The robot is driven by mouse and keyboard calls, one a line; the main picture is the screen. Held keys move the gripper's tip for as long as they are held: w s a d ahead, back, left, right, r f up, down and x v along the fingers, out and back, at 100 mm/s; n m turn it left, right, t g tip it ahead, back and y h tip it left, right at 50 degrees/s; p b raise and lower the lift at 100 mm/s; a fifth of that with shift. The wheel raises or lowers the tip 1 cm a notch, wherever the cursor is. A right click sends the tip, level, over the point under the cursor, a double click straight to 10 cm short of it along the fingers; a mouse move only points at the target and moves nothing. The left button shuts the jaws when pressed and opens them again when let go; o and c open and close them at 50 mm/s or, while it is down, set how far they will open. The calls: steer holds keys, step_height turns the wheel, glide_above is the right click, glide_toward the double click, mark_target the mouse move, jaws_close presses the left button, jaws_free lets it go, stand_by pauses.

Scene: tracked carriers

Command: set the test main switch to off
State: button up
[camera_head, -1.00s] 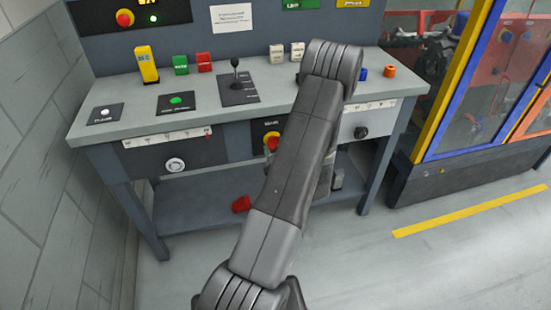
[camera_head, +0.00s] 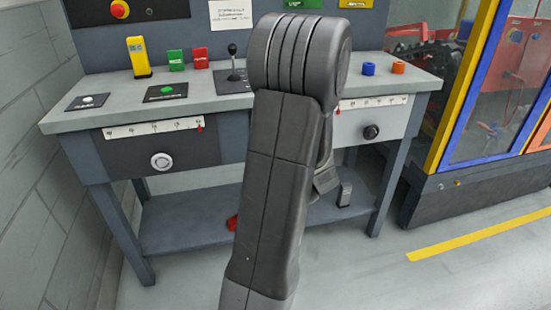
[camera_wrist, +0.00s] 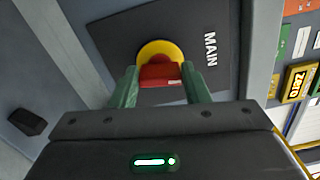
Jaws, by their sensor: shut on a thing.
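The main switch is a red handle (camera_wrist: 160,76) on a yellow round base (camera_wrist: 158,50), set in a dark plate (camera_wrist: 112,42) lettered "MAIN" in the wrist view. My gripper (camera_wrist: 159,70) has its two green fingers on either side of the red handle and is shut on it. The fingers and gripper body hide part of the handle, so I cannot tell its exact setting. In the head view my arm hides the switch on the bench front.
The bench top (camera_head: 120,116) holds a yellow block (camera_head: 138,58), green and red blocks, a black lever (camera_head: 232,62), and blue and orange rings. A red thing (camera_head: 232,222) lies on the lower shelf. A caged machine stands at right; a wall is at left.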

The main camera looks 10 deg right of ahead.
steer(key=shift+f+n+b, duration=0.2)
steer(key=shift+n+b, duration=0.7)
steer(key=shift+b, duration=0.5)
steer(key=shift+r, duration=0.1)
steer(key=o, duration=1)
steer(key=shift+s, duration=0.1)
steer(key=s, duration=0.6)
steer(key=s+p, duration=0.1)
steer(key=s, duration=0.6)
steer(key=shift+s+d, duration=0.2)
steer(key=shift+s, duration=0.1)
